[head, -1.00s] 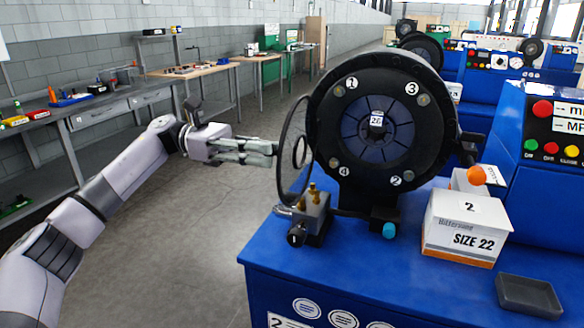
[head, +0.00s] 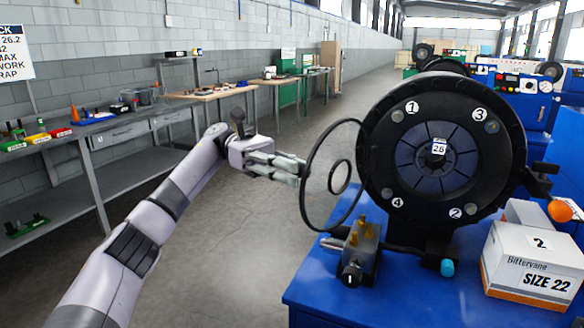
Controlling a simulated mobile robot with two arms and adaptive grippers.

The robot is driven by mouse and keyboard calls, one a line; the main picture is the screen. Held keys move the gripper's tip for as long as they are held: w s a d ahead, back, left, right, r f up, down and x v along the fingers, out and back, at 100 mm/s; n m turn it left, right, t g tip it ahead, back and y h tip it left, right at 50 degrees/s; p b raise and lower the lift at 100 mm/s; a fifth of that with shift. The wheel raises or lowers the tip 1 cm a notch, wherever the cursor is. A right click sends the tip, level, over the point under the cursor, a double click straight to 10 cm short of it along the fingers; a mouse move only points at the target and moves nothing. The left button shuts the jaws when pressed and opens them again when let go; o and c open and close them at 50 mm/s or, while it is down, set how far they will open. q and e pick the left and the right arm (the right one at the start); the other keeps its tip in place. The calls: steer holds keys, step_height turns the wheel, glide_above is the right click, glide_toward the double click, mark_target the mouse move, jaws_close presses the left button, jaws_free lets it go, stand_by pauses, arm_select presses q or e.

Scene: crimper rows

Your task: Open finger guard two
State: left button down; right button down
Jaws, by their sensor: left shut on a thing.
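The finger guard (head: 318,146) is a thin dark ring with a smaller ring inside, standing at the left side of the black crimper head (head: 380,115). It stands swung out at an angle from the head's face, which carries marks 1 to 4 and a centre label. My left gripper (head: 299,171) reaches in from the left and is shut on the guard's left rim. Its fingertips partly cover the rim there. My right gripper is out of view.
A brass-fitted block (head: 362,250) sits on the blue machine base (head: 325,285) below the guard. A white box (head: 520,258) marked 2, SIZE 22, stands at right, near an orange knob (head: 560,211). Workbenches (head: 120,122) line the left wall. The floor between is clear.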

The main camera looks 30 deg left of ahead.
arm_select(q)
steer(key=shift+r, duration=0.1)
steer(key=c, duration=1.4)
jaws_free()
steer(key=shift+d, duration=0.1)
steer(key=shift+c, duration=0.2)
step_height(320, 180, up, 10)
